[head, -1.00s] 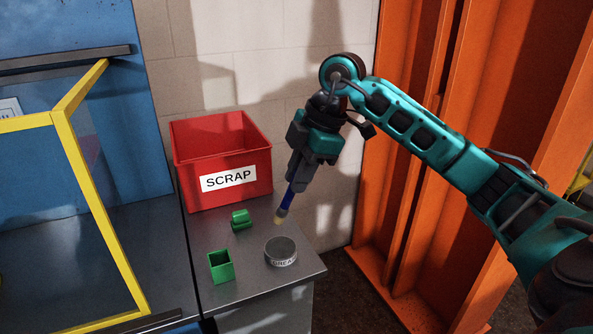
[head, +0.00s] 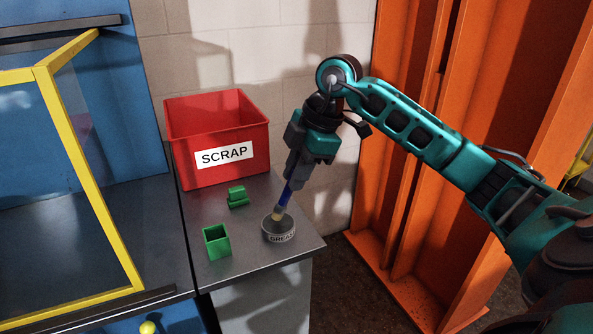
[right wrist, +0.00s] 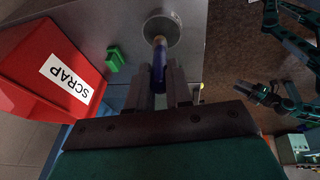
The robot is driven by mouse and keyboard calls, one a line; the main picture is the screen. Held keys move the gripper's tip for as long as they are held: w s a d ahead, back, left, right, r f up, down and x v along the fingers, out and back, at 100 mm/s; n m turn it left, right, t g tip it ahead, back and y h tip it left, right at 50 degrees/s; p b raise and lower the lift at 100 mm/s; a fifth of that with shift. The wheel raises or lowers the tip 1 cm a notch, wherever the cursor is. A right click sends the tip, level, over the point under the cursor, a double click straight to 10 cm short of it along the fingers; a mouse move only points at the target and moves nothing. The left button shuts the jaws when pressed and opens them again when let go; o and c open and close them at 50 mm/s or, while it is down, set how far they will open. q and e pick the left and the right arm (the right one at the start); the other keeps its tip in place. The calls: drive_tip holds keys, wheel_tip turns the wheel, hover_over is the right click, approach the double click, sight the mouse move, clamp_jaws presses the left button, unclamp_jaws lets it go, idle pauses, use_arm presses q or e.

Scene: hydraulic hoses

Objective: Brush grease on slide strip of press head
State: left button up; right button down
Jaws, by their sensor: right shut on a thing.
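My right gripper (head: 292,180) is shut on a brush (head: 285,195) with a blue handle, above the right part of the grey table. The brush points down and its pale tip is at the grease tin (head: 280,236), a round grey tin with a GREASE label. The right wrist view shows the brush's blue handle (right wrist: 159,70) between the fingers and its tip at the opening of the tin (right wrist: 163,27). I cannot tell whether the bristles touch the grease. The press head's slide strip cannot be made out. My left gripper is not in the head view.
A red SCRAP bin (head: 218,140) stands at the back of the table. A green open box (head: 216,243) and a green block (head: 237,197) stand left of the tin. A yellow-framed guard (head: 75,150) is at the left, orange steel uprights (head: 430,130) at the right.

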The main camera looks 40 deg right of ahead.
drive_tip(key=shift+f+b, duration=0.3)
drive_tip(key=shift+f, duration=0.15)
idle(0.8)
drive_tip(key=shift+f, duration=0.1)
idle(0.3)
drive_tip(key=shift+f, duration=0.1)
idle(0.6)
idle(0.4)
